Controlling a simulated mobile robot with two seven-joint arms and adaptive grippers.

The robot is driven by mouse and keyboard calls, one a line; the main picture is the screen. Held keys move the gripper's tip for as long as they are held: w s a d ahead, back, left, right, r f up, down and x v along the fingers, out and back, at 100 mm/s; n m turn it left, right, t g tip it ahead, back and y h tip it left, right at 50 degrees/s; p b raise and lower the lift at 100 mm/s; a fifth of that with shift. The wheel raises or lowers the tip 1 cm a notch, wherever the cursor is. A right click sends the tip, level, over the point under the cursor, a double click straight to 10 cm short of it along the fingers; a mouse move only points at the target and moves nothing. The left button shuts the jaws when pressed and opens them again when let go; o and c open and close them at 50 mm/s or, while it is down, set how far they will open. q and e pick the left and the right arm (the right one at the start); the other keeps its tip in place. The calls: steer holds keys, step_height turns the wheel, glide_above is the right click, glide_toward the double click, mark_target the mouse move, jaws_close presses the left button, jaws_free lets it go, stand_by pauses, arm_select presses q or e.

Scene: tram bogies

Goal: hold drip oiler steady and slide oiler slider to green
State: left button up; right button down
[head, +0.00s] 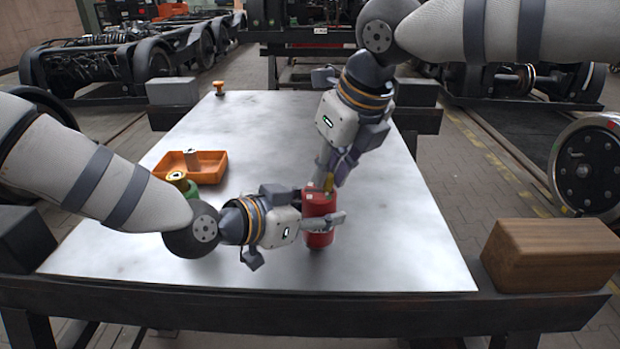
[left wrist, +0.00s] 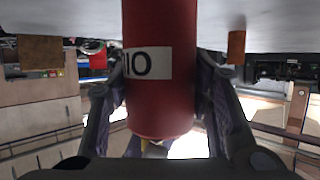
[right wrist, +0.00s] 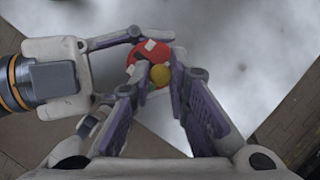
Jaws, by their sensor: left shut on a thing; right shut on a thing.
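The drip oiler (head: 319,236) is a red cylinder standing upright near the front of the metal table. It also shows in the left wrist view (left wrist: 160,60) with a white label. My left gripper (head: 322,216) comes from the left and is shut around its body. The fingers partly hide the top, so the slider's exact position is unclear.
A small orange knob (head: 219,87) is at the far left corner. A wooden block (head: 550,255) lies right. The table's right side is clear.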

steer(key=shift+d, duration=0.25)
steer(key=c, duration=1.4)
jaws_free()
steer(key=shift+c, duration=0.2)
arm_select(q)
steer(key=o, duration=1.3)
arm_select(e)
steer(key=v, duration=1.2)
arm_select(q)
steer(key=shift+s+a, duration=0.1)
arm_select(e)
steer(key=shift+a, duration=0.1)
